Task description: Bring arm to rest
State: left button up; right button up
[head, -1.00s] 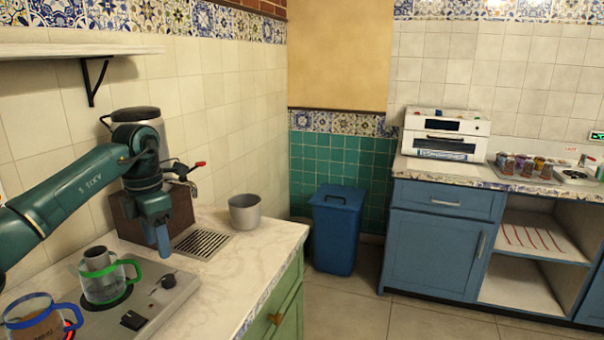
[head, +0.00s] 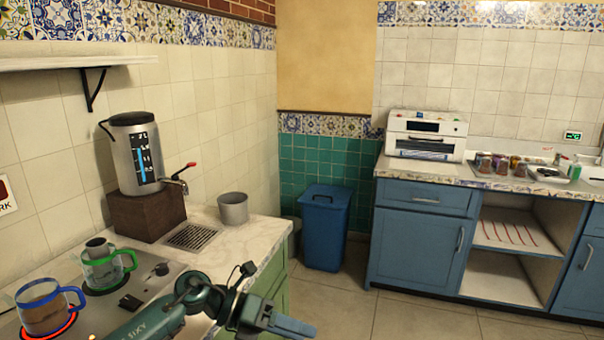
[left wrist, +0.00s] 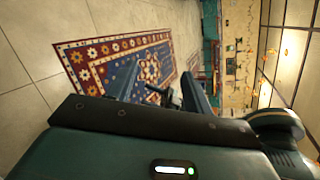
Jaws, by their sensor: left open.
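My left arm comes in low in the head view, and its left gripper (head: 296,326) is in front of the counter's right edge, over the floor. In the left wrist view the two fingers of this gripper (left wrist: 163,88) are apart with nothing between them. The steel samovar (head: 138,152) stands upright on a dark brown block, its tap (head: 178,180) over the drain grate. A blue-handled glass jug (head: 44,304) with brownish contents sits on a red-glowing burner. A green-handled glass jug (head: 104,266) stands behind it. My right gripper is not in view.
A grey metal pot (head: 233,208) stands by the drain grate (head: 192,237). A blue bin (head: 324,228) stands on the floor beyond the counter. Blue cabinets (head: 412,240) are on the right. The left wrist view shows a patterned rug (left wrist: 98,62) and clear floor.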

pick_arm(q)
jog(key=s+d+r+n+t+h, duration=0.2)
jog(key=s+d+n+t+h, duration=0.15)
jog(key=n+h, duration=0.2)
jog(key=s+a+f+n+t+y+p, duration=0.1)
jog(key=s+a+f+n+t+y, duration=0.3)
jog(key=n, duration=1.3)
jog(key=s+a+f+n+t+y+p, duration=0.2)
jog(key=s+a+f+n+t+y, duration=0.2)
jog(key=s+a+f+n+y, duration=0.8)
jog(key=f+n, duration=0.1)
jog(key=n, duration=0.4)
jog(key=shift+s+a+f+p, duration=0.2)
jog(key=shift+a+p, duration=0.05)
jog(key=shift+p, duration=0.05)
jog(key=shift+n, duration=0.25)
